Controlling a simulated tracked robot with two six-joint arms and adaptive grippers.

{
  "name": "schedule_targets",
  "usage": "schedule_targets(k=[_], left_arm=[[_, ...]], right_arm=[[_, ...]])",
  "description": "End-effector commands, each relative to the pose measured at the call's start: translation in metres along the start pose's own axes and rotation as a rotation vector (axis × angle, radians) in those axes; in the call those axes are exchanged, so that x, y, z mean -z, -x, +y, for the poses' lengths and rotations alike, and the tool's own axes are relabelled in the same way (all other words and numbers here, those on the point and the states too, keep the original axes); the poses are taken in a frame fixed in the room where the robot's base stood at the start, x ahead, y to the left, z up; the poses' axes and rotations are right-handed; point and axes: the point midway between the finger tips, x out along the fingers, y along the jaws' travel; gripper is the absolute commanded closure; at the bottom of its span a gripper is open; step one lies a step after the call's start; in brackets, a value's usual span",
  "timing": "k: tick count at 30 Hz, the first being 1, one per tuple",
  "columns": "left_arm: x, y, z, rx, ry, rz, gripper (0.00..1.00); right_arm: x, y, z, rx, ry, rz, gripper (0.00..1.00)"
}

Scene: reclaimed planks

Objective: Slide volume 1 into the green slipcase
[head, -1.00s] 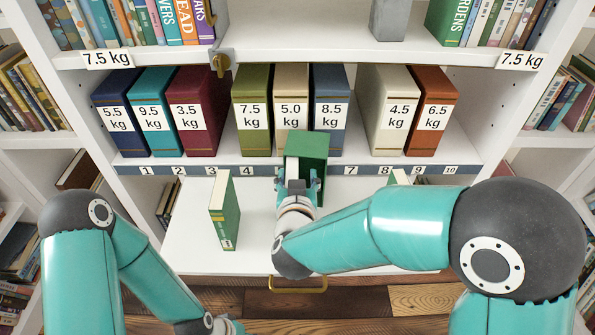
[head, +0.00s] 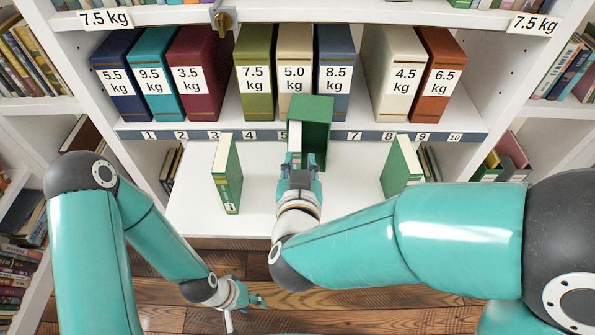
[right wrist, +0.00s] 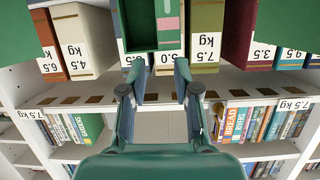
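The green slipcase (head: 316,126) stands on the white pull-out board, in front of the slot marked 5 or 6. A narrow pale strip, perhaps a book's page edge (head: 294,136), shows at its left side. In the right wrist view a white, pink and green strip (right wrist: 169,22) lies beside the dark slipcase opening (right wrist: 136,30). My right gripper (head: 299,163) is just in front, fingers apart, with shelf visible between them in the wrist view (right wrist: 163,82). My left gripper (head: 248,300) hangs low over the floor, empty, fingers apart. I cannot read any volume number.
One green book (head: 228,173) stands on the board (head: 262,215) to the left. Another green book (head: 401,164) stands to the right. Weight-labelled boxes fill the shelf behind, with a gap between the 8.5 kg box (head: 336,75) and the 4.5 kg box (head: 395,75).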

Motion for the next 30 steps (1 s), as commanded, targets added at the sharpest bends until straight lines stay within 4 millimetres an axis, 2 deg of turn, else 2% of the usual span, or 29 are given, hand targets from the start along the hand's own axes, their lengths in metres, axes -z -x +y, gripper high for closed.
schedule_targets(k=[1, 4, 5, 11, 19, 30], left_arm=[[0.0, 0.0, 0.0, 0.0, 0.0, 0.0, 0.6], [0.0, 0.0, 0.0, 0.0, 0.0, 0.0, 0.6], [0.0, 0.0, 0.0, 0.0, 0.0, 0.0, 0.6], [0.0, 0.0, 0.0, 0.0, 0.0, 0.0, 0.6], [0.0, -0.001, 0.0, 0.0, 0.0, 0.0, 0.6], [0.0, -0.017, -0.006, 0.0, 0.0, 0.0, 0.6]], right_arm=[[0.0, 0.0, 0.0, 0.0, -0.031, 0.0, 0.82], [0.001, 0.0, 0.0, -0.002, -0.136, 0.004, 0.99], [0.001, 0.0, 0.001, -0.003, -0.178, 0.006, 1.0], [0.006, 0.0, 0.003, -0.004, -0.555, 0.029, 1.0], [0.014, 0.002, 0.005, 0.018, -1.142, 0.074, 1.0], [0.016, 0.004, 0.006, 0.121, -1.948, 0.12, 1.0]])
